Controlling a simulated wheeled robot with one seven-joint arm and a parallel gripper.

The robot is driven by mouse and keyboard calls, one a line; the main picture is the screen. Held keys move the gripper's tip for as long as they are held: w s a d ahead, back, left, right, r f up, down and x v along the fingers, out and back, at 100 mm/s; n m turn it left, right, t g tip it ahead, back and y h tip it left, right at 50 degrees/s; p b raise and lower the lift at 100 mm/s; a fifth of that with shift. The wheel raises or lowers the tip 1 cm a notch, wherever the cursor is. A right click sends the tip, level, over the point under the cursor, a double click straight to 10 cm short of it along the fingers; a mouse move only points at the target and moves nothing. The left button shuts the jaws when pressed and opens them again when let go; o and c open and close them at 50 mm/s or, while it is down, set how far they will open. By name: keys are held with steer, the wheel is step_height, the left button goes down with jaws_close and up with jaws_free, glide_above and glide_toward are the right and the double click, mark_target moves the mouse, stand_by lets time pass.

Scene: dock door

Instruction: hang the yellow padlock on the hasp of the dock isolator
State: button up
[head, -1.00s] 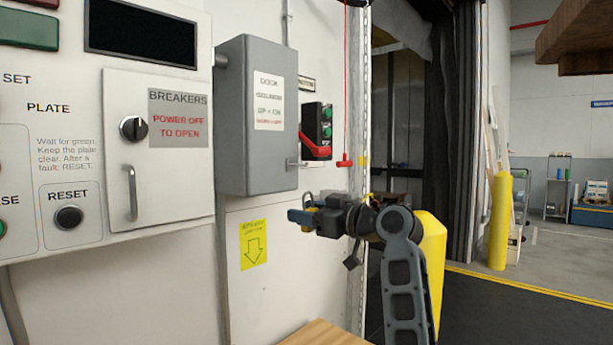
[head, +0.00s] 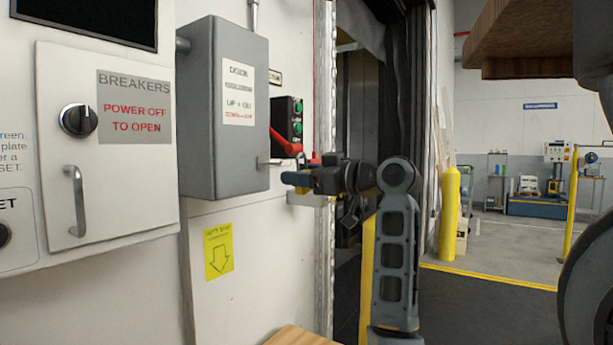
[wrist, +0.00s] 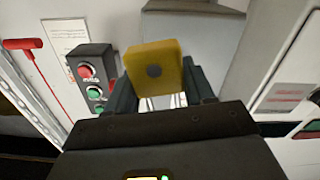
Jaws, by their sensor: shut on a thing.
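My gripper (head: 294,180) is shut on the yellow padlock (wrist: 155,66), which sits between both fingers in the wrist view. In the head view only a small yellow part of the padlock (head: 302,190) shows beneath the fingers; its shackle cannot be made out. The dock isolator (head: 222,110) is a grey wall box with a red lever (head: 286,144) on its right side. A small pale metal hasp (head: 270,162) sticks out at its lower right. My gripper appears just below and right of the hasp; the depth gap cannot be told.
A button box (head: 288,120) is beside the isolator; it also shows in the wrist view (wrist: 91,76). A red pull handle (wrist: 22,44) hangs nearby. The breaker cabinet (head: 140,190) is at left. A wooden top (head: 300,336) lies below. A yellow post (head: 449,213) stands at right.

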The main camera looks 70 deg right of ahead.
steer(key=shift+f+b+x, duration=0.1)
steer(key=shift+b+x, duration=0.1)
steer(key=shift+x, duration=1.05)
steer(key=shift+f+b+x, duration=0.15)
steer(key=shift+x, duration=1.1)
steer(key=shift+w+d+f, duration=0.15)
steer(key=shift+w+f, duration=0.25)
steer(key=shift+w, duration=0.4)
steer(key=o, duration=1.2)
steer(key=b+v, duration=0.1)
steer(key=v, duration=0.7)
steer(key=shift+b, duration=0.35)
